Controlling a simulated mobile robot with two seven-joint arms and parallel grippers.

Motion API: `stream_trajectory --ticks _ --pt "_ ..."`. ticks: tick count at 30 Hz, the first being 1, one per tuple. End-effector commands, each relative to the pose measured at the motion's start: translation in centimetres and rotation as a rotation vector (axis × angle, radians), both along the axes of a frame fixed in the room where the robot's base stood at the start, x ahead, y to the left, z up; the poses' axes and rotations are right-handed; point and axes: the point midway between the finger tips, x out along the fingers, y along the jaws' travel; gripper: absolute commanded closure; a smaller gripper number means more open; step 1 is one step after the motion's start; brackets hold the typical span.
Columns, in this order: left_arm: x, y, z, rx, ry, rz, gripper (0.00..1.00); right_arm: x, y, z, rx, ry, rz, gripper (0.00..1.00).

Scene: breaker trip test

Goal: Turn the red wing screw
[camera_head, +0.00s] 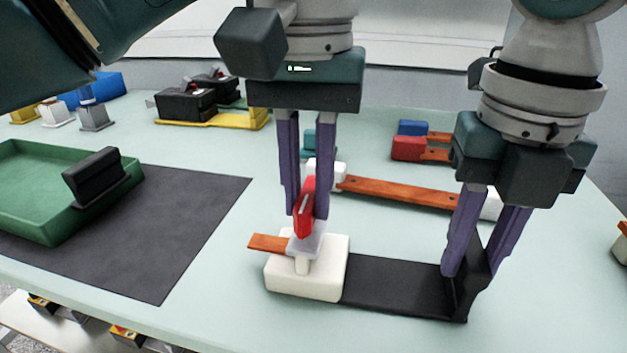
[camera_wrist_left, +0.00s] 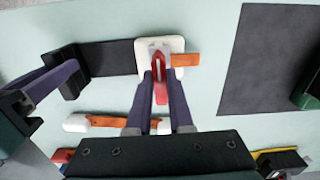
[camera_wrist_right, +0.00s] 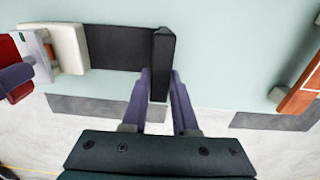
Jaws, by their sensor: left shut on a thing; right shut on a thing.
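The red wing screw (camera_head: 304,208) stands on a grey clamp piece over a white block (camera_head: 305,270) with a copper strip (camera_head: 267,243) poking out to the left. My left gripper (camera_head: 306,214) is shut on the red wing, with one purple finger on each side; the wing also shows between the fingers in the left wrist view (camera_wrist_left: 160,92). A black base plate (camera_head: 395,285) runs right from the white block to an upright black end wall (camera_head: 474,275). My right gripper (camera_head: 465,272) is shut on that wall, also seen in the right wrist view (camera_wrist_right: 162,65).
Behind lies a long copper bar (camera_head: 400,191) between white blocks, with red and blue blocks (camera_head: 409,147) further back. A green tray (camera_head: 45,232) holding a black part stands left on a dark mat (camera_head: 175,240). Black devices on a yellow base (camera_head: 215,120) stand at the back left.

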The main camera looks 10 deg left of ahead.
Motion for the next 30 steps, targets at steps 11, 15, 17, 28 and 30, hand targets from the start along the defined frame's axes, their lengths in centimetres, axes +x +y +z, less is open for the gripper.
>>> stream_trajectory --ticks 11,15,17,28,30 --pt "0.0 0.0 0.1 -0.001 -0.002 0.0 0.57 -0.1 0.0 0.0 0.0 0.002 0.001 1.0" --pt "0.0 0.0 0.0 -0.001 -0.001 0.0 0.5 0.0 0.0 0.0 0.0 0.001 0.001 1.0" --pt "0.0 0.0 0.0 0.0 -0.001 0.0 0.5 0.0 0.0 0.0 0.0 0.001 0.001 1.0" --pt "0.1 0.0 1.2 0.0 -0.004 0.001 0.5 0.0 0.0 0.0 0.0 0.0 0.0 1.0" --pt "0.2 0.1 2.4 0.001 -0.007 -0.001 0.5 0.0 0.0 0.0 0.0 0.0 0.0 1.0"
